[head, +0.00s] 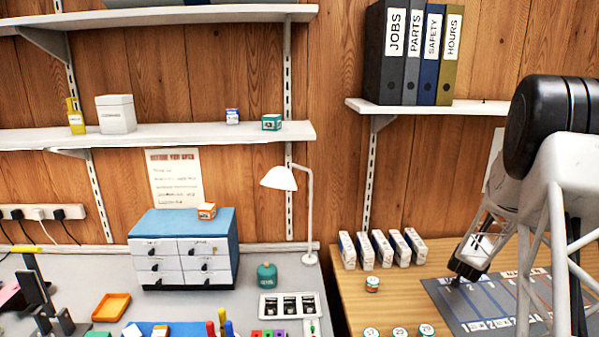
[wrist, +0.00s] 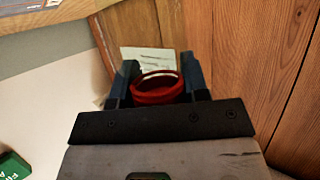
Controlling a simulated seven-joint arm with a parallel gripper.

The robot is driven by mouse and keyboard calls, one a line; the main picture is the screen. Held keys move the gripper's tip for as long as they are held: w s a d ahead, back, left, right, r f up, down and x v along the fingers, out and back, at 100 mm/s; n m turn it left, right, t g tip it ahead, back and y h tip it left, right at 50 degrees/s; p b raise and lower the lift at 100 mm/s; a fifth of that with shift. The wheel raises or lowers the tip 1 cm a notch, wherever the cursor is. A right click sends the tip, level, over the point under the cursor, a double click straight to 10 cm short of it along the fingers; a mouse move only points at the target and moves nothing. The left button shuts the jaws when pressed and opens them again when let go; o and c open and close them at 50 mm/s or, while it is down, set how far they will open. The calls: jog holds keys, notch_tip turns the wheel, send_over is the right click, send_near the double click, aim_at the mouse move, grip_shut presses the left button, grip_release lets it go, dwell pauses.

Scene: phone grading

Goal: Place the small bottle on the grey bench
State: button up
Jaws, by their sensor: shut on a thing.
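In the wrist view my gripper (wrist: 158,84) is shut on the small bottle (wrist: 155,97), with a dark finger on each side. Only its red, round, rimmed end shows clearly; the rest is hidden. The grey bench (head: 205,304) fills the lower left of the head view. In the head view part of my arm stands at the right, over the wooden table; I cannot make out the fingertips or the held bottle there.
On the bench stand a blue-topped drawer cabinet (head: 182,272), a white lamp (head: 309,215), a teal jar (head: 267,276), an orange tray (head: 111,306) and a white tray (head: 289,317). Several white boxes (head: 383,248) and a grey mat (head: 470,322) are on the wooden table (head: 350,305).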

jog(key=w+a+n+t+y, duration=0.1)
jog(key=w+a+n+y, duration=0.15)
jog(key=a, duration=1.15)
jog(key=w+a+n+t+y, duration=0.1)
jog(key=w+a, duration=0.3)
jog(key=a, duration=1)
jog(key=w+a+n+y, duration=0.2)
jog(key=w+a, duration=0.1)
jog(key=a, duration=1.2)
jog(key=w+a+f+y, duration=0.1)
jog(key=w, duration=0.4)
jog(key=w+a+f+n+y, duration=0.1)
jog(key=w, duration=0.5)
jog(key=w+a+f+n+t+y, duration=0.1)
jog(key=w, duration=0.5)
jog(key=shift+w+a+f, duration=0.15)
jog(key=shift+a, duration=0.2)
